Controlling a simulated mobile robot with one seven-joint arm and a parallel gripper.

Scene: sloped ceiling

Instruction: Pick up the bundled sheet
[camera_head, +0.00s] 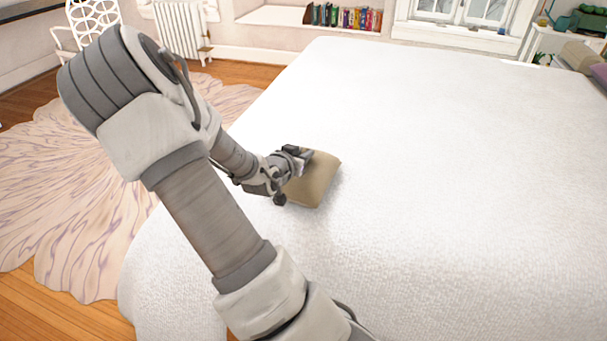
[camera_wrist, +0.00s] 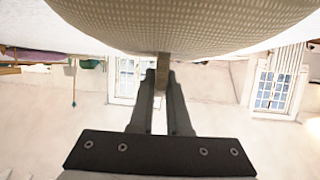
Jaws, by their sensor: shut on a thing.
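The bundled sheet (camera_head: 318,182) is a tan, woven, pillow-shaped bundle at the left part of the white bed in the head view. My gripper (camera_head: 303,156) is at its upper left side and hides part of it. In the wrist view the sheet (camera_wrist: 185,22) fills the top as a broad curved shape. A narrow tan piece hangs from it between the fingertips of my gripper (camera_wrist: 162,78), which is shut on it. I cannot tell whether the sheet's underside touches the bed.
The white bed (camera_head: 440,190) is wide and clear around the sheet. Pillows (camera_head: 580,58) lie at its far right corner. A patterned rug (camera_head: 75,215), a white chair (camera_head: 92,22) and a radiator (camera_head: 180,25) are to the left. Books (camera_head: 345,17) stand by the far wall.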

